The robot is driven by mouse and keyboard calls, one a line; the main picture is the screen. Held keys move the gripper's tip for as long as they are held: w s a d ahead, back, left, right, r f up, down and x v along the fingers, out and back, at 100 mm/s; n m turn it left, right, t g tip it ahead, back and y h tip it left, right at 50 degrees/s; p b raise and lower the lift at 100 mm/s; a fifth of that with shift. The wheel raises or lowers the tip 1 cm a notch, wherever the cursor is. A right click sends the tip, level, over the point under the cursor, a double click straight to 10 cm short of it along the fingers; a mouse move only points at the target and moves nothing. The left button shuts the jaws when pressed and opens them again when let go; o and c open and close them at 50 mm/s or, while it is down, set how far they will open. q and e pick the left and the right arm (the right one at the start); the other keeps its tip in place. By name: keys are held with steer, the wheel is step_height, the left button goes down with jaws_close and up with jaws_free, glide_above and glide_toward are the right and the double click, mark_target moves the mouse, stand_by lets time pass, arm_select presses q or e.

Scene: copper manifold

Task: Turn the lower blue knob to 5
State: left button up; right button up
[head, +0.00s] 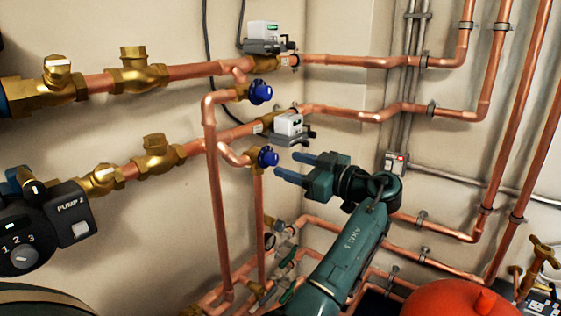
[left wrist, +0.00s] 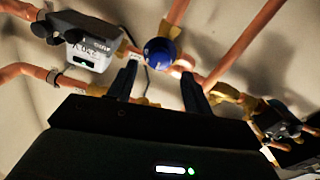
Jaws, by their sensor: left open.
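The lower blue knob (head: 268,157) sits on a brass valve at the end of a short copper bend. The upper blue knob (head: 261,92) is on a similar valve above it. My left gripper (head: 285,166) is open and empty just right of the lower knob, its two fingers pointing left at it. In the left wrist view a blue knob (left wrist: 160,52), seemingly the lower one, lies ahead of and between the fingertips (left wrist: 159,72). I cannot tell whether a finger touches it. The scale and its numbers are too small to read. My right gripper is out of view.
A white actuator box (head: 288,125) sits on the pipe just above the lower knob, close to my fingers. A vertical copper pipe (head: 214,200) runs to its left. Pump 2 (head: 45,230) is at lower left, and a red tank (head: 455,300) at lower right.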

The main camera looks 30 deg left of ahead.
mark_target(276, 160)
arm_select(q)
steer(key=shift+w+a, duration=0.15)
steer(key=shift+a, duration=1.8)
steer(key=shift+c, duration=0.3)
steer(key=c, duration=0.9)
